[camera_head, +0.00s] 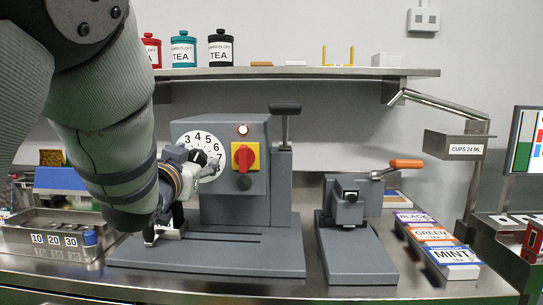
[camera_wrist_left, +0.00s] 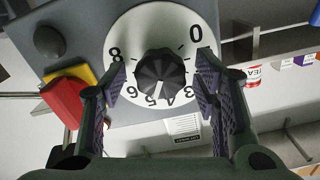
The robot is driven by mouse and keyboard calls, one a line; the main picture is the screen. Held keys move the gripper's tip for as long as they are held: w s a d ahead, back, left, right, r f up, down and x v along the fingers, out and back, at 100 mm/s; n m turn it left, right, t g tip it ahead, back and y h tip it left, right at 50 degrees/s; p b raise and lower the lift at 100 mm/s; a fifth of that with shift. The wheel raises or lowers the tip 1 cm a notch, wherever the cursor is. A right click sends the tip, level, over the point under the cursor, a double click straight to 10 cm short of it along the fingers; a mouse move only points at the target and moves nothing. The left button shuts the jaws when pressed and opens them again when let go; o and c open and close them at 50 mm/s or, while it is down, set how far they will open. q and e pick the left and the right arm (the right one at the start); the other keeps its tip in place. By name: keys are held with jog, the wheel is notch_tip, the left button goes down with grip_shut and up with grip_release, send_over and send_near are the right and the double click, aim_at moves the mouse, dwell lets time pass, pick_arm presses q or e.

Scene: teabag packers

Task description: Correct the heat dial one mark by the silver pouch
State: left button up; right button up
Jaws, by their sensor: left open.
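The heat dial is a white disc (camera_head: 214,141) with black numbers on the front of a grey machine (camera_head: 239,203). In the left wrist view it shows upside down, with a black ribbed knob (camera_wrist_left: 160,72) in its centre. The knob's white line points at about the 5. My left gripper (camera_wrist_left: 163,75) is open, one finger on each side of the knob; contact cannot be told. In the head view the left gripper (camera_head: 203,162) covers part of the dial. I cannot make out a silver pouch in either view. My right gripper is not in view.
A smaller grey press with an orange handle (camera_head: 406,163) and tea boxes (camera_head: 452,256) stand to the right. A metal tray (camera_head: 50,253) is at the left.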

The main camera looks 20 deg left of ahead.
pick_arm(q)
jog(key=shift+s+r, duration=0.1)
jog(key=shift+s, duration=0.15)
jog(key=shift+c, duration=1.1)
jog(key=c, duration=0.9)
jog(key=shift+c, duration=0.2)
jog(key=shift+n, duration=0.3)
jog(key=shift+n, duration=2.6)
jog(key=o, duration=1.2)
jog(key=shift+c, duration=0.2)
